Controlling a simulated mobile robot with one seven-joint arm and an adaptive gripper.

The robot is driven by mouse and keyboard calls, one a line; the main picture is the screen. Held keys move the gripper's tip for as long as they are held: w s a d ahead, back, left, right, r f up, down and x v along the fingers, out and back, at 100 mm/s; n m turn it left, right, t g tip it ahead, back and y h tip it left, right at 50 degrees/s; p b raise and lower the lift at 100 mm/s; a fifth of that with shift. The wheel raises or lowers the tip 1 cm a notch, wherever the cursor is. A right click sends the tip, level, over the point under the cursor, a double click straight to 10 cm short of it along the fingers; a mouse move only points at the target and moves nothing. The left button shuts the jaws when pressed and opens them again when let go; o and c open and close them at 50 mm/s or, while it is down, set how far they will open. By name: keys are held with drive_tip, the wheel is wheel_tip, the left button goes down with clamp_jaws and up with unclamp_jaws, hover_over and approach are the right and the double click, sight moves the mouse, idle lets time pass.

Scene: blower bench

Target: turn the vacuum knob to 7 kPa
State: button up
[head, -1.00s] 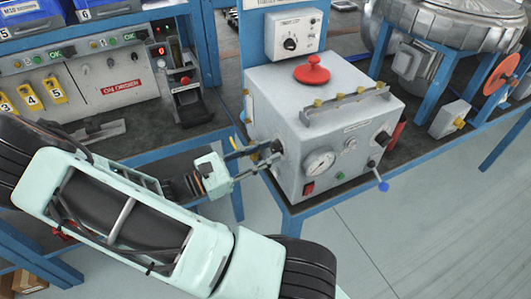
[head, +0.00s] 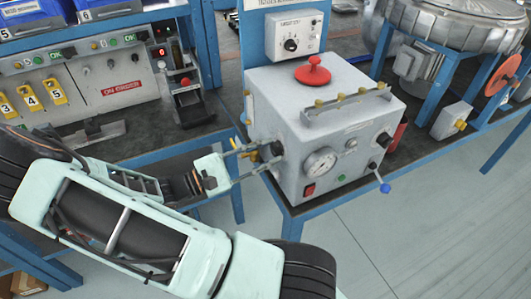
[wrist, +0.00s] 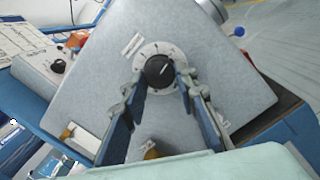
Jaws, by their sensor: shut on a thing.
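The vacuum knob (wrist: 158,71) is a black round knob on a white dial plate, on the left side face of a grey box (head: 335,118). A light pointer line on it shows in the wrist view, slanting to the upper right; the scale figures are too small to read. My gripper (wrist: 161,76) has one finger on each side of the knob and is shut on it. In the head view my gripper (head: 264,158) reaches the box from the left, and its fingers partly hide the knob. A round white gauge (head: 320,162) is on the box's front; its reading is not legible.
A red mushroom-shaped knob (head: 313,72) and a rail with yellow-tipped fittings (head: 346,107) are on the box top. A blue-ended lever (head: 384,186) sticks out in front. A blue bench frame (head: 292,226) runs below. Open floor lies at the lower right.

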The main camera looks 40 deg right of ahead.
drive_tip(key=o, duration=1.2)
drive_tip(key=shift+c, duration=0.2)
drive_tip(key=v, duration=1.2)
drive_tip(key=shift+r, duration=0.1)
